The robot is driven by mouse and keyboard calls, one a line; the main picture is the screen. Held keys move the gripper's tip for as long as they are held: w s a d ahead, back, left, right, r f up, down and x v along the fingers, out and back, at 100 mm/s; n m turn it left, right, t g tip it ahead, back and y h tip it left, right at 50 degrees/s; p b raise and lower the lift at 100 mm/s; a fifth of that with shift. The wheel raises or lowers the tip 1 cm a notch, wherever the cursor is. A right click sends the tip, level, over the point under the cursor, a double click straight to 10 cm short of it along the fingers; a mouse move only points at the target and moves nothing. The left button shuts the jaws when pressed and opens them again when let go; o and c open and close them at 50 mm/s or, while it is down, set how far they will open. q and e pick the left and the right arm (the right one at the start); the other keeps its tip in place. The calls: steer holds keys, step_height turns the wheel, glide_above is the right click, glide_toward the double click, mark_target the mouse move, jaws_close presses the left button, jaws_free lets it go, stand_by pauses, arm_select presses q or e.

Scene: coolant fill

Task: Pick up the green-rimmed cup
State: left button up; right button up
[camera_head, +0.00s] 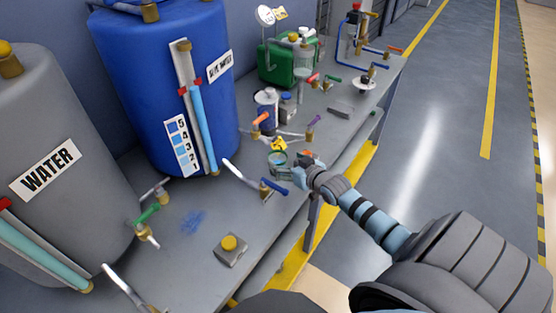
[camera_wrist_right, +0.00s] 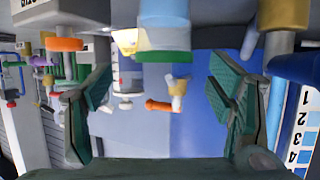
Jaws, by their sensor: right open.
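The green-rimmed cup (camera_head: 278,159) is a small clear cup standing on the grey bench, just left of my right gripper (camera_head: 300,165) in the head view. In the right wrist view, which looks upside down, the cup (camera_wrist_right: 163,32) hangs at the top middle with its green rim lowest. There my right gripper (camera_wrist_right: 162,95) has its two fingers wide apart. The cup lies in line with the gap between them, and nothing is held. I cannot tell how far the cup is from the fingertips. My left gripper is out of view.
A valve with a blue handle (camera_head: 273,186) stands close in front of the cup. Behind it are an orange-handled valve (camera_head: 261,119) and a purple-handled one (camera_head: 314,121). The blue tank (camera_head: 150,60) and grey water tank (camera_head: 40,120) stand left. The aisle floor (camera_head: 440,120) is clear.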

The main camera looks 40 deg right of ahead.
mark_target(281, 160)
steer(key=shift+w+f, duration=0.25)
steer(key=shift+w, duration=0.25)
steer(key=b+x, duration=0.1)
steer(key=x, duration=0.1)
steer(key=b+x, duration=0.2)
steer(key=shift+a+f, duration=0.25)
steer(key=shift+f, duration=0.15)
steer(key=shift+w, duration=0.3)
steer(key=shift+w+d, duration=0.1)
steer(key=shift+r, duration=0.1)
steer(key=c, duration=1.3)
step_height(281, 160, up, 9)
steer(key=p, duration=0.4)
steer(key=shift+r, duration=0.1)
step_height(281, 160, up, 11)
steer(key=p, duration=0.1)
